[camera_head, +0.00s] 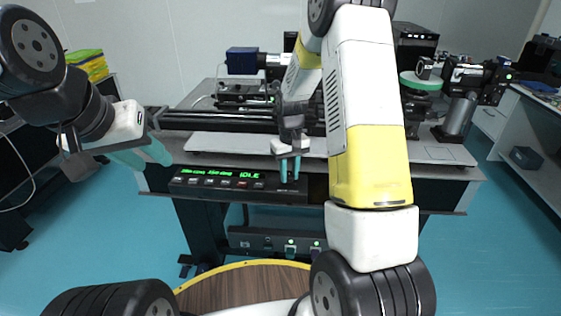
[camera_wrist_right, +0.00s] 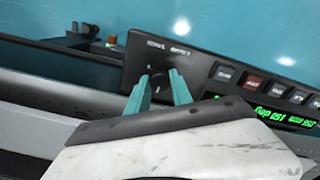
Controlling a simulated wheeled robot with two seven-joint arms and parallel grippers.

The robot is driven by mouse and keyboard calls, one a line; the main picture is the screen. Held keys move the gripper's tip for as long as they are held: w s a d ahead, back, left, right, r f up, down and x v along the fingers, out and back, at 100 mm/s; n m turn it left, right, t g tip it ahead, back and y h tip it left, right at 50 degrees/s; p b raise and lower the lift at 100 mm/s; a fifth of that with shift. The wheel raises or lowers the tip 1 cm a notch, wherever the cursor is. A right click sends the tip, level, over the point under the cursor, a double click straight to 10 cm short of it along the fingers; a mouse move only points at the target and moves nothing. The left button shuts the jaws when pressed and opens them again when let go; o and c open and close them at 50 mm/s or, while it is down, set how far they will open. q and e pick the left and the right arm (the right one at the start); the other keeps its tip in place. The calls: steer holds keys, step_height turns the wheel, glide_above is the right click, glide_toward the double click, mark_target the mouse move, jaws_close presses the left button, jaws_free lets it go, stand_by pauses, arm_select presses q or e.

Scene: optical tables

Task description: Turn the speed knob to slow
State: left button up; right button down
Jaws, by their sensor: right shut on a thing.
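The speed knob (camera_wrist_right: 157,82) is a dark round knob on the black control panel (camera_wrist_right: 138,48), seen in the right wrist view. My right gripper (camera_wrist_right: 158,86) is shut on it, with one teal finger on each side. In the head view the right gripper (camera_head: 290,178) points down at the right part of the control panel (camera_head: 215,188), and the knob is hidden there. The green display (camera_head: 249,175) reads IDLE at its right end. The knob's pointer and the small labels are too blurred to read. My left gripper (camera_head: 148,157) is open and empty, left of the panel.
The panel sits on the front of the optical table (camera_head: 435,152). A row of buttons, one of them red (camera_wrist_right: 252,80), lies beside the knob. A lower box (camera_head: 265,240) hangs beneath the table. A wooden round top (camera_head: 240,290) is in front.

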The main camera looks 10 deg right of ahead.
steer(key=shift+n, duration=0.7)
steer(key=c, duration=1.1)
jaws_free()
steer(key=shift+r, duration=3.9)
steer(key=shift+r, duration=0.1)
step_height(320, 180, up, 6)
steer(key=t, duration=0.1)
glide_above(289, 175)
steer(key=s, duration=0.3)
steer(key=s+r+m+t+y, duration=0.1)
steer(key=s+r+m+t, duration=0.1)
steer(key=s+r, duration=0.6)
steer(key=s+r+t, duration=0.1)
steer(key=s, duration=0.3)
steer(key=s+a+r+t, duration=0.1)
steer(key=s+r, duration=0.1)
steer(key=s, duration=0.3)
steer(key=s+a+r+m+t+y, duration=0.1)
steer(key=s+r, duration=0.1)
steer(key=s, duration=0.2)
steer(key=shift+s, duration=0.4)
